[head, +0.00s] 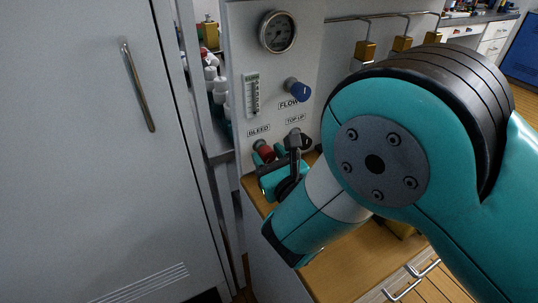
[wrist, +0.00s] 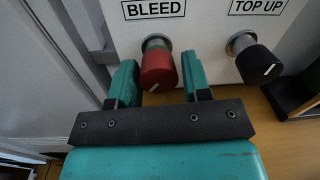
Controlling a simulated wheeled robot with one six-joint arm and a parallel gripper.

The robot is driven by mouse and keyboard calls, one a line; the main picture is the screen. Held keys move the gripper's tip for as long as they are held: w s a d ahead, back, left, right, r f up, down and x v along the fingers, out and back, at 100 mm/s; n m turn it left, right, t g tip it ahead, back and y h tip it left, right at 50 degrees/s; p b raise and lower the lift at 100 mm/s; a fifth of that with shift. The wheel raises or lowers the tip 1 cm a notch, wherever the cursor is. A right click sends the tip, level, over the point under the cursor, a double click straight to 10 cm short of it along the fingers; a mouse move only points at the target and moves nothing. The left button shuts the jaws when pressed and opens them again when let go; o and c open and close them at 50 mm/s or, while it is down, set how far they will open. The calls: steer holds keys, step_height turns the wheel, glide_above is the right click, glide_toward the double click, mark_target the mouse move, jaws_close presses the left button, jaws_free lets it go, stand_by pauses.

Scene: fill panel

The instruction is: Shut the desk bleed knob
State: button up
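The red bleed knob (wrist: 158,70) sits on a short metal stem under the BLEED label on the white panel. A white line on its face runs at a slant. In the head view the red knob (head: 265,152) is partly hidden by my gripper. My gripper (wrist: 160,84) has its teal fingers apart, one on each side of the knob, with narrow gaps showing. I cannot tell how far the fingertips reach past the knob's front. In the head view my gripper (head: 272,170) is at the panel's lower left.
The black top-up knob (wrist: 259,64) is close to the right of my gripper. The blue flow knob (head: 298,90), a flow tube (head: 252,95) and a round gauge (head: 278,32) are higher on the panel. A wooden worktop (head: 345,270) lies below. A grey door (head: 95,150) stands left.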

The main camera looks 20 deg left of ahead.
steer(key=c, duration=0.5)
steer(key=shift+c, duration=0.2)
steer(key=shift+m, duration=0.3)
steer(key=m+p, duration=0.1)
steer(key=m, duration=0.5)
steer(key=shift+s+a, duration=0.1)
steer(key=m, duration=0.6)
steer(key=shift+r+g+p, duration=0.1)
steer(key=shift+g+p, duration=0.2)
steer(key=shift+p, duration=0.05)
steer(key=m, duration=0.7)
steer(key=shift+p, duration=0.3)
steer(key=m, duration=0.3)
steer(key=shift+r+g, duration=0.1)
steer(key=shift+g, duration=0.2)
steer(key=shift+m+p, duration=0.55)
steer(key=shift+m, duration=1.15)
